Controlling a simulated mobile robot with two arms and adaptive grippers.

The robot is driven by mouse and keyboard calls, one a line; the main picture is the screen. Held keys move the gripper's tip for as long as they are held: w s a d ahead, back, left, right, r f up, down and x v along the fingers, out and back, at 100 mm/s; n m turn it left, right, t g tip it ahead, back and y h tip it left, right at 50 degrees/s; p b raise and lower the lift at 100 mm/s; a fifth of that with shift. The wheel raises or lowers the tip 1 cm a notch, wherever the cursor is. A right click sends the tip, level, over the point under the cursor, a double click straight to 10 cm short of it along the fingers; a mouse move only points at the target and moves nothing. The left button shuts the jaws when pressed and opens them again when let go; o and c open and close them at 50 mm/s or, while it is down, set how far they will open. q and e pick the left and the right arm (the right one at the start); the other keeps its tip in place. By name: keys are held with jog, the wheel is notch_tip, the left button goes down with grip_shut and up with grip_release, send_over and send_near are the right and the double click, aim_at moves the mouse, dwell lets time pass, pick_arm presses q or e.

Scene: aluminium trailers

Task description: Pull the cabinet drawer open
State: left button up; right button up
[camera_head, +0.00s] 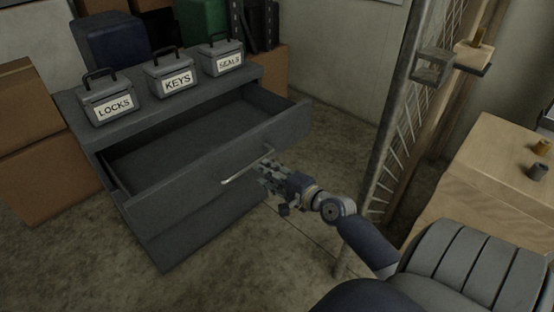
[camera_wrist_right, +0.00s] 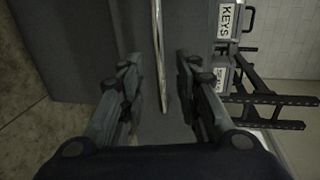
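The grey cabinet (camera_head: 185,232) stands left of centre in the head view. Its top drawer (camera_head: 222,150) is pulled well out, and its empty inside shows. A thin metal bar handle (camera_head: 246,168) runs across the drawer front. My right gripper (camera_head: 266,172) is at the right part of the handle. In the right wrist view the handle (camera_wrist_right: 159,50) runs between the two spread fingers of the gripper (camera_wrist_right: 158,85), with a gap on each side. My left gripper is in neither view.
Boxes labelled LOCKS (camera_head: 112,100), KEYS (camera_head: 172,78) and a third box (camera_head: 222,58) stand on the cabinet top. Cardboard boxes (camera_head: 35,140) are at the left. A mesh gate (camera_head: 395,125) and a wooden table (camera_head: 490,185) are at the right. Floor is clear before the cabinet.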

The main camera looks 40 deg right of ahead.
jog(key=shift+v, duration=2.05)
